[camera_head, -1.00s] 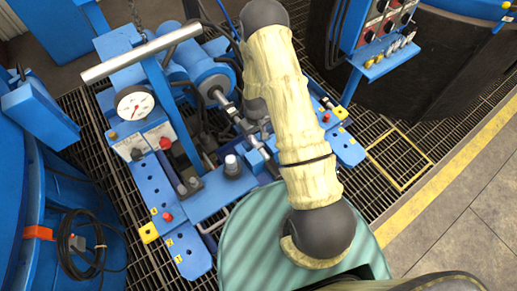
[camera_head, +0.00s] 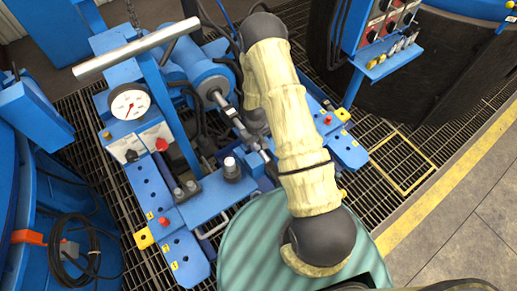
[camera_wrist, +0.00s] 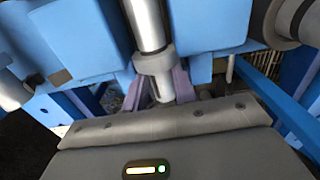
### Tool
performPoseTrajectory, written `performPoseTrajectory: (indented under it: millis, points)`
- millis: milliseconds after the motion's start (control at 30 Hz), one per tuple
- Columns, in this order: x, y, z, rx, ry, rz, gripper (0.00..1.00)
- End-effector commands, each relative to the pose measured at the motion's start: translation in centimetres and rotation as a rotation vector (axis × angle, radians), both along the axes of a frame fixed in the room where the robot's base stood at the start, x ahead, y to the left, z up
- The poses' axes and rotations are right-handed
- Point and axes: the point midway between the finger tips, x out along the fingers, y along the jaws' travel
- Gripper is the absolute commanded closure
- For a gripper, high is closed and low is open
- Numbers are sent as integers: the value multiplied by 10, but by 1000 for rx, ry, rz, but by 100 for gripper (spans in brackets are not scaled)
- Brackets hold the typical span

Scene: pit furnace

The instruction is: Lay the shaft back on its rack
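In the wrist view, a bright metal rod (camera_wrist: 148,22) comes down from the top and ends in a grey collar (camera_wrist: 154,63) with a narrower tip below. Two lilac fingers of my gripper (camera_wrist: 158,90) stand apart, one on each side of that tip. I cannot tell whether they press on it. A metal rod (camera_head: 222,100) runs from a blue cylinder toward the covered spot. I cannot tell for sure whether this rod is the shaft. No rack can be made out with certainty.
A blue frame with a pressure gauge (camera_head: 130,103) and a silver crossbar (camera_head: 137,50) stands at the left. A control box (camera_head: 385,25) is at upper right. Blue blocks (camera_wrist: 78,40) crowd the rod. Grating with a yellow outline (camera_head: 403,163) lies open at the right.

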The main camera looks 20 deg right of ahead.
Motion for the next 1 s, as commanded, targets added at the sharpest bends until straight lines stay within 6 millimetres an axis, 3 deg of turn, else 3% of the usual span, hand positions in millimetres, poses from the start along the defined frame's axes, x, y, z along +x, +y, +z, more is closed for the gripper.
performPoseTrajectory:
  millis: [533, 1000]
  points:
    - [0, 1, 2, 1, 0, 0, 100]
    - [0, 0, 30, 0, -1, 0, 100]
